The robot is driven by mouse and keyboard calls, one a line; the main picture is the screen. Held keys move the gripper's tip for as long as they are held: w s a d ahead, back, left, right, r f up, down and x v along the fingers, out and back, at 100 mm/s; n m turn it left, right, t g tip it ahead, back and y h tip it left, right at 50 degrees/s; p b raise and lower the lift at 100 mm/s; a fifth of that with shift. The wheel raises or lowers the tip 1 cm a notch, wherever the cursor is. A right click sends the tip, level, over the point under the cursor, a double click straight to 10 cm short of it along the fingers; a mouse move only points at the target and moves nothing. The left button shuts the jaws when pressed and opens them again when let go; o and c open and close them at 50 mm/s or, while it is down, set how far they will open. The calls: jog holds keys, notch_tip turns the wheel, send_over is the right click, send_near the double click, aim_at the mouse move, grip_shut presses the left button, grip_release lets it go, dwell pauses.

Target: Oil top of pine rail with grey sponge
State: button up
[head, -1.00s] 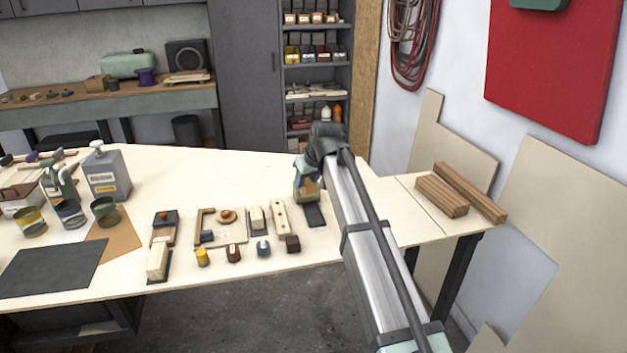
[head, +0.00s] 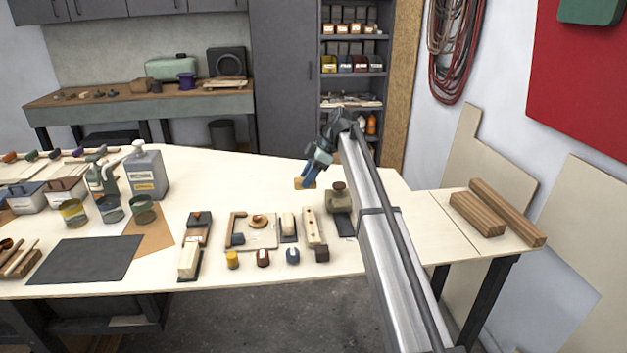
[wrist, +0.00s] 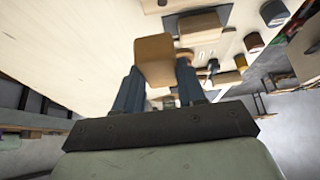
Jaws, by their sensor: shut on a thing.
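My gripper (head: 309,176) is above the far part of the pale table, left of and behind an olive jar (head: 340,199). It is shut on a tan-brown block (head: 299,184). The wrist view shows this block (wrist: 154,58) between my blue fingers, its broad face to the camera. The block looks clear of the tabletop. A pale wooden strip with small dark marks (head: 312,228), possibly the pine rail, lies left of the jar. I cannot pick out a clearly grey sponge; the held block looks tan.
Several small coloured pots and blocks line the front edge, including a yellow one (head: 232,260). A grey can (head: 147,175) and a dark mat (head: 85,260) are at left. Timber pieces (head: 478,213) lie at right. The table's far middle is clear.

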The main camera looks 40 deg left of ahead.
jog(key=shift+f, duration=3.45)
jog(key=shift+s+d+f, duration=0.4)
jog(key=shift+s+f, duration=0.05)
jog(key=shift+f, duration=0.1)
jog(key=shift+c, duration=0.4)
jog(key=shift+s+d, duration=5.55)
jog(key=shift+d, duration=0.05)
jog(key=shift+w+a, duration=6.05)
jog(key=shift+a, duration=0.05)
jog(key=shift+r, duration=4)
jog(key=shift+s+d, duration=0.1)
